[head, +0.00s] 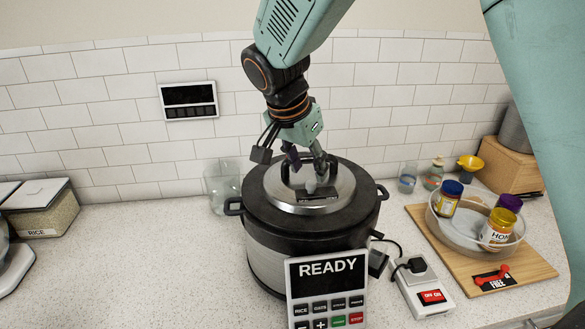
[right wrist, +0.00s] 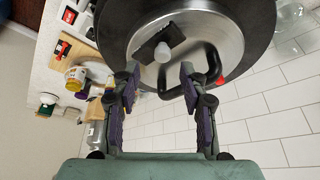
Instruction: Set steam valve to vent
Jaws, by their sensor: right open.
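A large cooker (head: 270,240) with a black rim and round steel lid stands on the counter. The steam valve is a small pale knob (head: 311,186) beside a black label plate (head: 320,195) on the lid; the valve also shows in the right wrist view (right wrist: 172,35). My right gripper (head: 304,163) comes from above, its fingers pointing down over the lid behind the valve. In the right wrist view the gripper (right wrist: 158,80) has its fingers apart and nothing between them, near the black lid handle (right wrist: 212,68). Whether a finger touches the handle is unclear. My left gripper is out of view.
A control panel (head: 327,269) reading READY stands before the cooker. A power strip (head: 424,292) with a plug lies to the right. A wooden board (head: 535,268) holds a clear bowl (head: 473,240) of jars. A glass jar (head: 222,188) stands behind left. A rice container (head: 42,210) is far left.

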